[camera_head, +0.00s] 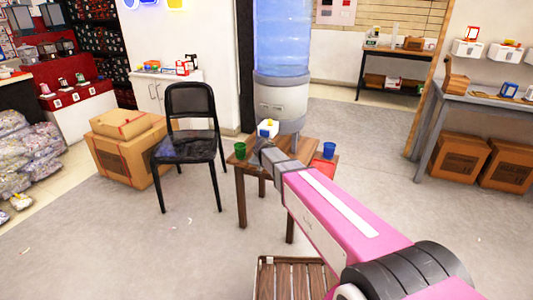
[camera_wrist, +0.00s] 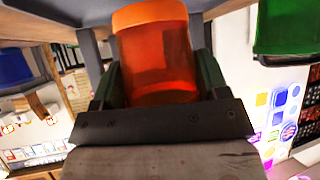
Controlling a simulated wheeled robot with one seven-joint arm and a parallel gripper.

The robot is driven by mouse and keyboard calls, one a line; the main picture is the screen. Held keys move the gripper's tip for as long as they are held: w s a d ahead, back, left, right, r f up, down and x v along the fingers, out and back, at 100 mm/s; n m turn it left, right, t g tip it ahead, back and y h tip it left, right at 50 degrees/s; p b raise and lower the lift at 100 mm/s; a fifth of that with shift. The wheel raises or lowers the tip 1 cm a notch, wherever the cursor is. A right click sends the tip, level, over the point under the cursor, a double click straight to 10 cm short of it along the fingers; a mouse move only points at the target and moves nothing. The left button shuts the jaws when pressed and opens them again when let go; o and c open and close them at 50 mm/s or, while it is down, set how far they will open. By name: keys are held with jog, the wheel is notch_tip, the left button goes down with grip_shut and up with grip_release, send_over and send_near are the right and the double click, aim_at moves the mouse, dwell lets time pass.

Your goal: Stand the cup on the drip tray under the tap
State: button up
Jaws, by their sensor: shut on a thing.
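An orange-red cup (camera_wrist: 155,50) fills the space between the fingers of my gripper (camera_wrist: 158,75) in the wrist view. The fingers are shut on its sides. In the head view my gripper (camera_head: 262,152) is over the small wooden table (camera_head: 298,147), and the held cup cannot be made out there. The water dispenser (camera_head: 281,98), with a blue bottle on a grey body, stands behind the table. I cannot clearly make out its tap or drip tray.
A green cup (camera_head: 240,150) stands on the table's left and a blue cup (camera_head: 329,150) on its right. A small white, blue and yellow item (camera_head: 267,128) is near the back. A black chair (camera_head: 190,130) is left.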

jog(key=shift+x, duration=1.2)
jog(key=shift+s+f, duration=0.15)
jog(key=shift+f, duration=0.1)
jog(key=o, duration=1)
